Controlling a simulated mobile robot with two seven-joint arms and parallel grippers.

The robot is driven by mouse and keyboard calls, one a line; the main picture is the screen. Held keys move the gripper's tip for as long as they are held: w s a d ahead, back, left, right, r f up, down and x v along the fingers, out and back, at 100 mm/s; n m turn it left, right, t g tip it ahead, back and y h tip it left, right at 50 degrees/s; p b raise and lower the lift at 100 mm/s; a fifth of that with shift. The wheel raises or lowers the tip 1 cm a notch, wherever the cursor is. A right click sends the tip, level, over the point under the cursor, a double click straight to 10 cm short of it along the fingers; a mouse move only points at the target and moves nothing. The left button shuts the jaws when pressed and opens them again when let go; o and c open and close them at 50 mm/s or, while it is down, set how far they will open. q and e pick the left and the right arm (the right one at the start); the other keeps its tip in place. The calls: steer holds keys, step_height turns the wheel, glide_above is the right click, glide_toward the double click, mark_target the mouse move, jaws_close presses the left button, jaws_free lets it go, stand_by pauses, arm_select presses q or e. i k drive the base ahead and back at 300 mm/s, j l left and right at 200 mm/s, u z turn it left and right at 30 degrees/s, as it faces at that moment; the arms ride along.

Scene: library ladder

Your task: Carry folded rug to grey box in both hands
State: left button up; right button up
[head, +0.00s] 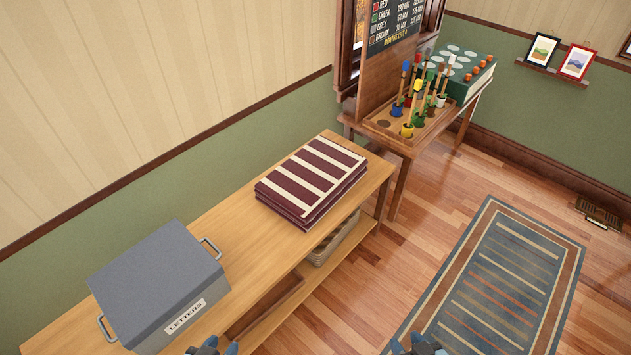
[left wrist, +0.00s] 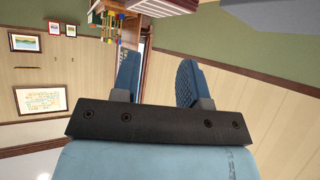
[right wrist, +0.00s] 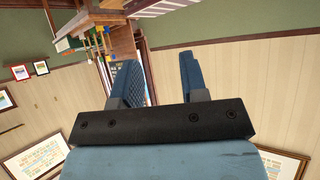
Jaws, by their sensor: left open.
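The folded rug (head: 312,180), maroon with cream stripes, lies flat on the wooden bench (head: 246,225). The grey box (head: 160,285), labelled LETTERS, stands on the same bench to the left and nearer, with a handle at each end and its top closed. My left gripper (head: 213,347) is at the bottom edge of the head view, right of the grey box; it is open and empty in the left wrist view (left wrist: 158,78). My right gripper (head: 420,346) is at the bottom edge, over the floor side. Its fingers are apart and empty in the right wrist view (right wrist: 166,80). Neither touches the rug.
A basket (head: 334,242) sits on the shelf under the bench. Beyond the bench stands a small table with a rack of coloured-tipped sticks (head: 412,118) and a green box (head: 458,75). A blue striped floor rug (head: 500,275) lies at right. Bench top between rug and box is clear.

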mark_target(152, 272)
steer(key=i+l+u, duration=0.15)
steer(key=i+l, duration=0.15)
steer(key=i+l+u, duration=0.3)
steer(key=i+l, duration=0.2)
steer(key=l, duration=0.15)
steer(key=i+l+u, duration=0.15)
steer(key=l, duration=0.2)
steer(key=i+l+u, duration=0.15)
steer(key=i+l, duration=0.15)
steer(key=i+l+u, duration=0.2)
steer(key=l, duration=0.3)
